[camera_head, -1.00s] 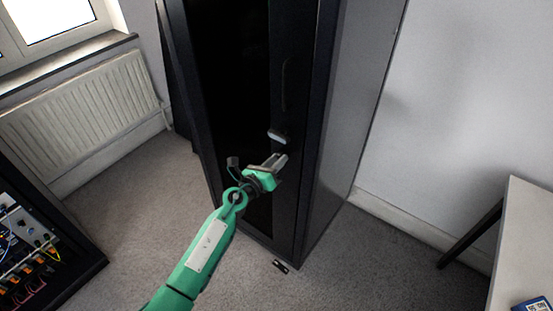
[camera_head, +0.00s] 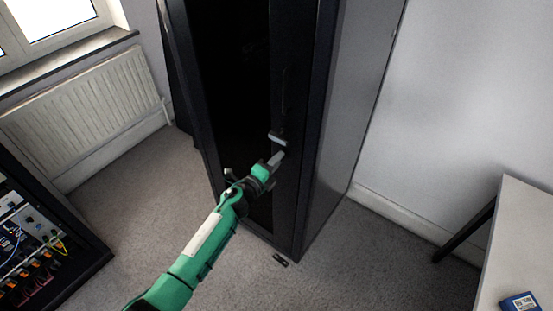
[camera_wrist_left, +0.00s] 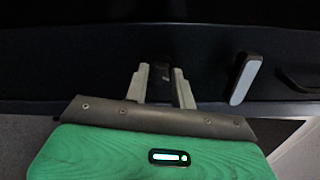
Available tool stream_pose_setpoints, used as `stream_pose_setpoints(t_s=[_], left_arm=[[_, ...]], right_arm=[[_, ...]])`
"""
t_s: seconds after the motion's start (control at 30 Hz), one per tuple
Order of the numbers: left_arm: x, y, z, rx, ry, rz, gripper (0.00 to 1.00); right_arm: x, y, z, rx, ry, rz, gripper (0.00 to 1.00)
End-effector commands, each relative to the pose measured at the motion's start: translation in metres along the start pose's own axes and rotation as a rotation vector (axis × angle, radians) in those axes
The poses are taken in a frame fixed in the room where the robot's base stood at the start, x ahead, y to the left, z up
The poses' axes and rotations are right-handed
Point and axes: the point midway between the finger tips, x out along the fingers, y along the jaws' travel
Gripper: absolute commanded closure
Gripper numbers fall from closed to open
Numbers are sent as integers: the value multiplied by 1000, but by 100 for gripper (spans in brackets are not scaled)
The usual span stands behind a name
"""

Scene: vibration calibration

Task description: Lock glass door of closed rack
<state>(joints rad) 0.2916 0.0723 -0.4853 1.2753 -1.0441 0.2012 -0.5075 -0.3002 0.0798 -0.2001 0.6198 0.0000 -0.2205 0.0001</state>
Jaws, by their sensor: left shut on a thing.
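The closed rack (camera_head: 345,110) is a tall black cabinet with a dark glass door (camera_head: 230,90). A light grey door handle (camera_head: 277,138) sits on the door's right frame; in the left wrist view the handle (camera_wrist_left: 245,79) lies to the right of my fingers, apart from them. My left gripper (camera_head: 279,156) is just below the handle at the door frame. In the left wrist view my left gripper (camera_wrist_left: 163,82) has its fingers on either side of a small dark lock piece (camera_wrist_left: 165,76) and is shut on it. The lock piece's details are too dark to tell. My right gripper is not in view.
An open rack with wired modules (camera_head: 35,250) stands at the lower left. A white radiator (camera_head: 90,120) is under the window. A white table (camera_head: 520,235) with a blue box (camera_head: 520,302) is at the right.

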Motion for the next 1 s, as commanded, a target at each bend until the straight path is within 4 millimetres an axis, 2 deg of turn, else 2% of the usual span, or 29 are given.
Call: stream_pose_setpoints(t_s=[0.2,0.5,1.0], left_arm=[[0,-1,1,-186,-1,1,98],[0,1,1,-366,-2,2,98],[0,2,0,-450,-1,1,98]], right_arm=[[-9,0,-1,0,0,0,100],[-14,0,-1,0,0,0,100],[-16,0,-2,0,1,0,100]])
